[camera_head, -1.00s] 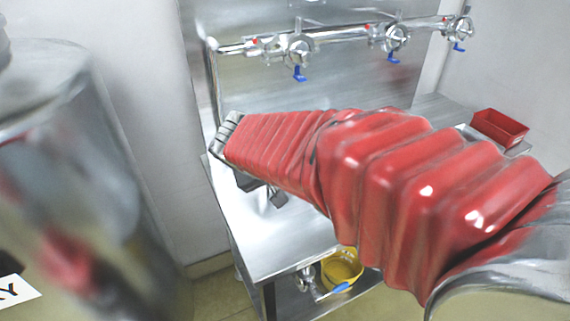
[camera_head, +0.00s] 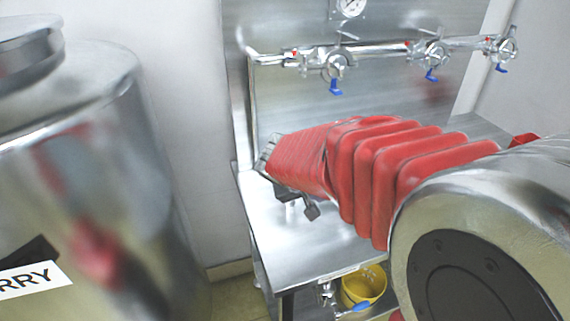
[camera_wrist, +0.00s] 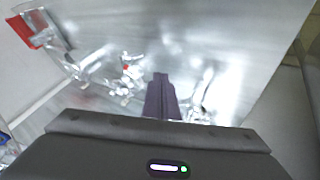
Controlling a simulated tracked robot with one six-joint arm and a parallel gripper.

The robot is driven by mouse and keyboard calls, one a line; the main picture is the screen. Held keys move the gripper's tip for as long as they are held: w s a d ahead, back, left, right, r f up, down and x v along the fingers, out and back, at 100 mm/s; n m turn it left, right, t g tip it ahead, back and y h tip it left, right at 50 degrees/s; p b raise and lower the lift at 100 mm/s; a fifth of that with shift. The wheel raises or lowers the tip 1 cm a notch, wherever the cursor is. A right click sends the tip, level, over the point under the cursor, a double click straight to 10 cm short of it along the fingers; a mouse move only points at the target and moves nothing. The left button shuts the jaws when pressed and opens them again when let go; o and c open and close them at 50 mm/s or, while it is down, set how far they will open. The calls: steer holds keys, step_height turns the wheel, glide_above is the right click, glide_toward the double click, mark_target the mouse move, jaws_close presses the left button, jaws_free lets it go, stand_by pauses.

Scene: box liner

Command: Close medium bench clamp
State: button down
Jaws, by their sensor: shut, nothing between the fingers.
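In the wrist view, my gripper (camera_wrist: 161,96) shows as a dark purple pair of fingers pressed together, pointing at the steel bench (camera_wrist: 235,40). Several shiny clamp-like fittings stand there. One, with a small red part (camera_wrist: 128,72), lies just left of the fingertips. Another fitting (camera_wrist: 203,92) is close on the right. Glare and blur hide which is the medium clamp and whether my fingers touch either. In the head view, a clamp with a dark block (camera_head: 311,211) shows on the bench below my red-sleeved arm, which hides the rest and my fingers.
A steel pipe with blue-handled valves (camera_head: 338,68) runs along the back panel. A large metal tank (camera_head: 80,170) stands at the left. A yellow bucket (camera_head: 363,287) sits below the bench. A red tray (camera_wrist: 27,31) lies at the wrist view's upper left.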

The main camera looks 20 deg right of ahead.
steer(key=w+d+f, duration=0.1)
steer(key=d+f, duration=0.3)
steer(key=d, duration=0.3)
steer(key=shift+f, duration=0.2)
steer(key=shift+a, duration=0.1)
stand_by(0.4)
steer(key=shift+d, duration=0.2)
